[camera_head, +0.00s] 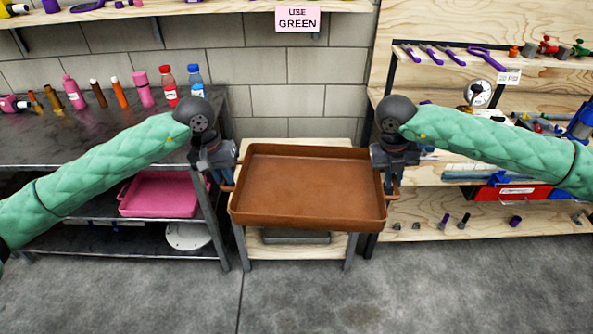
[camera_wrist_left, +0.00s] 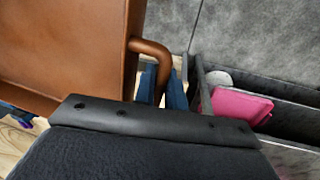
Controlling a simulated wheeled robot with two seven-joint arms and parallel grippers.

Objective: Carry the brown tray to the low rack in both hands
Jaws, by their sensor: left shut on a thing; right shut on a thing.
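The brown tray (camera_head: 308,185) is empty and is held between my two grippers, roughly level. In the head view it appears over the low rack (camera_head: 244,248), a small wooden-shelved stand; I cannot tell whether the tray touches its top. My left gripper (camera_head: 224,180) is shut on the tray's left handle. That handle (camera_wrist_left: 152,47) shows between the blue fingers in the left wrist view, beside the tray's wall (camera_wrist_left: 128,40). My right gripper (camera_head: 392,183) is shut on the tray's right handle, its fingertips partly hidden.
A dark metal bench (camera_head: 90,140) with several bottles stands at left, a pink tray (camera_head: 160,195) on its lower shelf. A wooden shelf unit (camera_head: 480,220) with tools stands close at right. A grey block wall is behind. The floor (camera_head: 310,295) in front is clear.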

